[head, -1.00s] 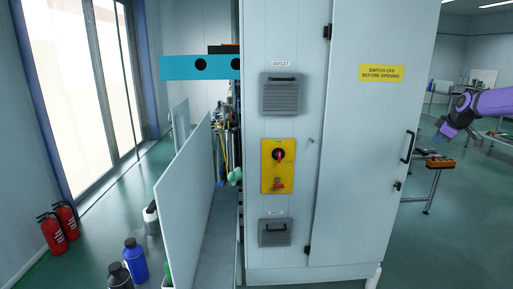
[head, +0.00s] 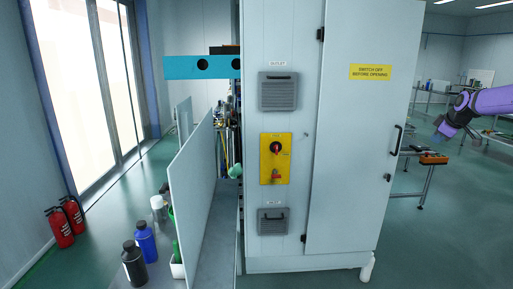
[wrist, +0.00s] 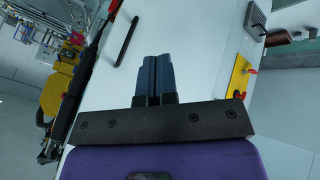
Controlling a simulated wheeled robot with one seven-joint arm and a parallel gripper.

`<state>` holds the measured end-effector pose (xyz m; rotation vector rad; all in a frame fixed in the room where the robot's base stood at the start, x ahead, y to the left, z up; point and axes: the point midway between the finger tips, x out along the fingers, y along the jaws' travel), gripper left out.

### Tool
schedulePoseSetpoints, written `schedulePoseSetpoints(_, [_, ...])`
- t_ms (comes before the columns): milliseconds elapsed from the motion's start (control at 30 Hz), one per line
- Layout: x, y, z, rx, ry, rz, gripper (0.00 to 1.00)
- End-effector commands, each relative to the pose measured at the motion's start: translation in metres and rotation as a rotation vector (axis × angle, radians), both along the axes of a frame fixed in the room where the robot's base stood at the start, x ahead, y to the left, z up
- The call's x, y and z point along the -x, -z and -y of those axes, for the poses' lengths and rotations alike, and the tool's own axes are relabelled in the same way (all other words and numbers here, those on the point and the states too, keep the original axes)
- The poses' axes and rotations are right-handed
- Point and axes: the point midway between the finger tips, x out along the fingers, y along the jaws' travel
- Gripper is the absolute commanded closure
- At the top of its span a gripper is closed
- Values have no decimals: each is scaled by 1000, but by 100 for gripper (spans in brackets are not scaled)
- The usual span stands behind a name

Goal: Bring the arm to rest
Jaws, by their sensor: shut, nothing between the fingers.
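My purple arm reaches in from the right edge of the head view, with my gripper (head: 440,130) at its end, to the right of the cabinet and apart from it. In the wrist view my gripper (wrist: 152,75) shows its two dark fingers side by side, shut with nothing between them. The grey cabinet (head: 350,160) stands in the middle with its door closed. Its black door handle (wrist: 126,41) shows beyond the fingers in the wrist view.
A yellow switch panel (head: 275,170) with a red knob is on the cabinet front. A workbench (head: 430,158) stands behind at right. Open floor lies at front right.

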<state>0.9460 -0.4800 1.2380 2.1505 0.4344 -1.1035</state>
Motion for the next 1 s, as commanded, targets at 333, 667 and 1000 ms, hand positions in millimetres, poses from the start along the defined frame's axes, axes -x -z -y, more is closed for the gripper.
schedulePoseSetpoints(333, [0,-12,-32,5,-6,-22,100])
schedulePoseSetpoints(667, [9,-35,-90,17,-5,-65,100])
schedulePoseSetpoints(1000, [51,-76,-193,40,40,-134,100])
